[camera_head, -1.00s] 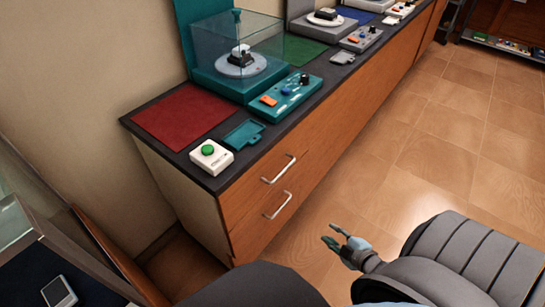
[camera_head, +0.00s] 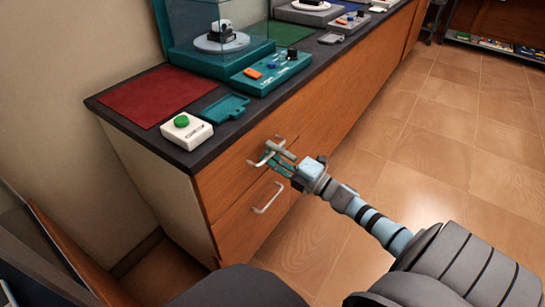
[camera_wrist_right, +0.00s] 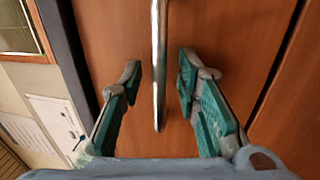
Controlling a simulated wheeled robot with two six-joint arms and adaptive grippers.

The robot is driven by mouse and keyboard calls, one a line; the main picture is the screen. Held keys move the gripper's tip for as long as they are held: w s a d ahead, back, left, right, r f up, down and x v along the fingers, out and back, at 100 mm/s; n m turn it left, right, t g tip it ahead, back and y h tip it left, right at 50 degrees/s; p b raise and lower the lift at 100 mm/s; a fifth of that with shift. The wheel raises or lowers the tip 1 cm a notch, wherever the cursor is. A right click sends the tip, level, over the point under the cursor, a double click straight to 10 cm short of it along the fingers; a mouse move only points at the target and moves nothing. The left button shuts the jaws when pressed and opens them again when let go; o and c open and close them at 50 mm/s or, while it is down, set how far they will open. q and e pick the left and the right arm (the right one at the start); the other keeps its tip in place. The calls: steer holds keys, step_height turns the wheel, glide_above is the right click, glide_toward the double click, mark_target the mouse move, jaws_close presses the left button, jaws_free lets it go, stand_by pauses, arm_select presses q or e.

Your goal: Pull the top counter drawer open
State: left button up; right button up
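The top counter drawer (camera_head: 224,178) is a wooden front just under the dark counter edge, and it looks closed flush. Its handle is a metal bar (camera_wrist_right: 158,65), seen large in the right wrist view. My right gripper (camera_head: 276,158) is at this handle. In the right wrist view its two teal fingers (camera_wrist_right: 159,80) are apart, one on each side of the bar, with a visible gap on both sides. In the head view the fingers partly cover the handle. My left gripper is not in view.
A lower drawer with its own handle (camera_head: 267,198) is directly below. On the counter are a white box with a green button (camera_head: 187,131), a teal tray (camera_head: 225,108), a red mat (camera_head: 158,95) and a teal control panel (camera_head: 270,72). The tiled floor (camera_head: 420,150) at right is clear.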

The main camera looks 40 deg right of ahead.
steer(key=shift+w, duration=0.15)
jaws_close()
stand_by(0.4)
